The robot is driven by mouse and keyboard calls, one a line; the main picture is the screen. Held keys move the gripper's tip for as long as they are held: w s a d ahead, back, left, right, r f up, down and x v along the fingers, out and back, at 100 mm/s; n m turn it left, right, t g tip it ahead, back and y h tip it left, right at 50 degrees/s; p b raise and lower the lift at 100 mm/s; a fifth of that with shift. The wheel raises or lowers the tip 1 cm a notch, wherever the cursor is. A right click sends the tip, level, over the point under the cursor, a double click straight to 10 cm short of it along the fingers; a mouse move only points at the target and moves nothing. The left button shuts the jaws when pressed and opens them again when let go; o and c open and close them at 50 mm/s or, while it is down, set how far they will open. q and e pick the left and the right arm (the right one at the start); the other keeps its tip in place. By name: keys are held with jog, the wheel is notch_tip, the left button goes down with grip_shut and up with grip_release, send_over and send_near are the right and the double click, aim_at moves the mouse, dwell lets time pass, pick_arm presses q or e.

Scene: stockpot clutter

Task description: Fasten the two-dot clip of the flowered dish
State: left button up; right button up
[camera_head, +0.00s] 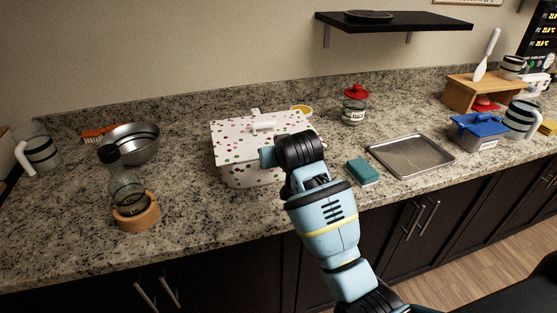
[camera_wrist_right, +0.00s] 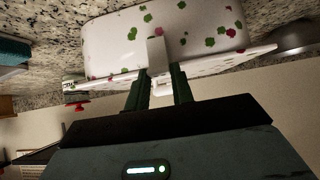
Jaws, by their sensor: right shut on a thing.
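The flowered dish (camera_head: 235,170) is a white box with green and red flowers on the counter, its lid (camera_head: 240,133) on top. A raised white handle (camera_head: 263,124) and a small white clip (camera_head: 255,112) at the back edge show in the head view. In the right wrist view the dish (camera_wrist_right: 205,30) is inverted. My right gripper (camera_wrist_right: 160,78) is shut on a white clip (camera_wrist_right: 156,52) at the lid's rim, against the dish's side. No dots on it are readable. My right arm hides the dish's near right side in the head view. My left gripper is out of view.
A teal sponge (camera_head: 363,172) and metal tray (camera_head: 411,155) lie right of the dish. A red-lidded jar (camera_head: 354,105) and yellow item (camera_head: 301,111) stand behind. Left are a metal bowl (camera_head: 135,144) and a glass vessel (camera_head: 126,185) in a wooden ring.

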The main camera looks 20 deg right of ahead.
jog(key=shift+w+g, duration=0.15)
jog(key=shift+g, duration=0.25)
jog(key=o, duration=1)
jog(key=shift+r, duration=0.1)
jog(key=shift+v, duration=3.8)
